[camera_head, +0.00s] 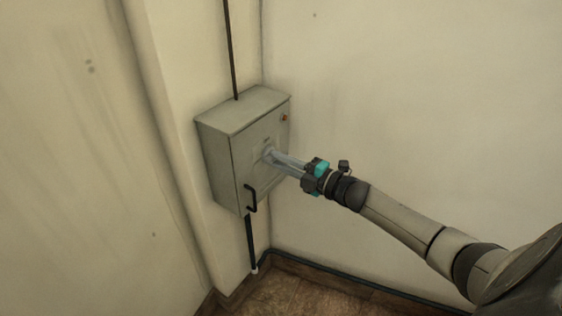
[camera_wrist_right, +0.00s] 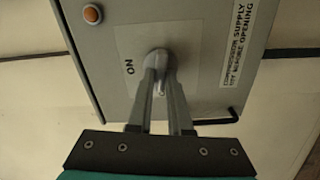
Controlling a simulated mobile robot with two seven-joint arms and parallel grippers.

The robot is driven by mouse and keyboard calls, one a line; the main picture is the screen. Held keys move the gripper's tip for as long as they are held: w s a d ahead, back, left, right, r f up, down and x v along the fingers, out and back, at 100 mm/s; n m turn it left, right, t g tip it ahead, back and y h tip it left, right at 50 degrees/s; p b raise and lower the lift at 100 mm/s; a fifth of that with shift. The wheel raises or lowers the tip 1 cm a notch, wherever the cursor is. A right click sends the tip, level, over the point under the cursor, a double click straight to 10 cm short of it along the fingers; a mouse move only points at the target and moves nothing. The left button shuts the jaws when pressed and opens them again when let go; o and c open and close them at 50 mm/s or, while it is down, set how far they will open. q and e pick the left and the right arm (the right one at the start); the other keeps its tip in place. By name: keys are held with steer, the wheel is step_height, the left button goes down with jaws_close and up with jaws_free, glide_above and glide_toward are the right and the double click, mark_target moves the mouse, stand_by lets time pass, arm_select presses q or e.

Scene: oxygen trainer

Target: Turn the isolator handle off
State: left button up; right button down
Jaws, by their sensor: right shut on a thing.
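A grey isolator cabinet (camera_head: 222,150) is mounted on the wall in the corner, and its front door (camera_wrist_right: 110,75) fills much of the right wrist view. The isolator handle (camera_wrist_right: 160,58) is at the middle of the door on a pale plate, with the word "ON" printed beside it. My right gripper (camera_head: 268,154) reaches the door from the right. Its two fingers are shut on the handle and hide much of it. The handle's exact angle is hard to tell. My left gripper is not in view.
A black door pull (camera_head: 252,198) sticks out low on the cabinet's front. An orange indicator (camera_wrist_right: 92,14) and a warning label (camera_wrist_right: 237,42) are on the door. A conduit (camera_head: 231,50) runs above, a black pipe (camera_head: 251,240) below. The space before the right wall is clear.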

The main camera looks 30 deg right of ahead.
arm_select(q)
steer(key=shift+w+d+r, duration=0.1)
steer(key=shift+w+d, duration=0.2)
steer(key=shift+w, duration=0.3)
arm_select(e)
steer(key=shift+f+n, duration=0.1)
steer(key=shift+n, duration=0.8)
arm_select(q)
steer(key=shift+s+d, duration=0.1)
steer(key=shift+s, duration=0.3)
arm_select(e)
steer(key=c, duration=0.9)
jaws_free()
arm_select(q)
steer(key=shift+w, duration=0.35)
arm_select(e)
steer(key=shift+o, duration=0.3)
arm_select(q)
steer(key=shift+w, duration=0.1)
arm_select(e)
steer(key=shift+s, duration=0.1)
